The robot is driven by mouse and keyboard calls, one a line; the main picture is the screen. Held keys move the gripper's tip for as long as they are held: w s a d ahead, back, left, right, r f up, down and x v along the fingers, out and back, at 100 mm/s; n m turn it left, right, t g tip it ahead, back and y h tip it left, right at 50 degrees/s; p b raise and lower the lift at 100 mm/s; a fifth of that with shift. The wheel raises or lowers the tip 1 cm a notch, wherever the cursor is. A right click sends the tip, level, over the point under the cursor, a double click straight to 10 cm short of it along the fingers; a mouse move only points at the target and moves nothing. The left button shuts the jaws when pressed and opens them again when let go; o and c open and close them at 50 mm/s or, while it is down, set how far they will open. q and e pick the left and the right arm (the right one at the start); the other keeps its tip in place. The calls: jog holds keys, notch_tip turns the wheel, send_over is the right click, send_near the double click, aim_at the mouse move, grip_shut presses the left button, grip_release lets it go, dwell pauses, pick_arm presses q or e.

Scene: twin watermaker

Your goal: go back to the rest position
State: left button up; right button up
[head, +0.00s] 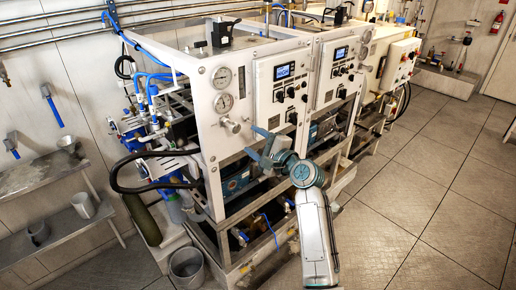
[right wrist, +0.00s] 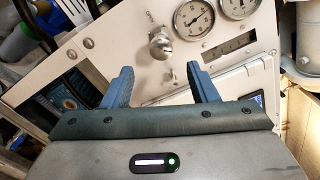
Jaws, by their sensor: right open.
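My right gripper (head: 262,145) is in front of the white panel of the watermaker (head: 205,75), below its gauges. In the right wrist view its two blue fingers (right wrist: 160,88) stand apart, with nothing between them. A silver knob (right wrist: 160,46) on the panel shows just beyond the fingers; it also shows in the head view (head: 231,125), up and left of the gripper. I see no contact between the fingers and the knob. My left gripper is in neither view.
Two round gauges (head: 221,78) and display panels (head: 284,72) face me. Black and blue hoses hang on the machine's left. A grey bucket (head: 187,266) stands on the floor, and metal shelves (head: 45,175) line the left wall. The tiled floor (head: 430,190) at right is clear.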

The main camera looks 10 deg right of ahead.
jog(key=shift+s+d, duration=0.4)
jog(key=shift+s, duration=0.1)
jog(key=shift+f, duration=0.1)
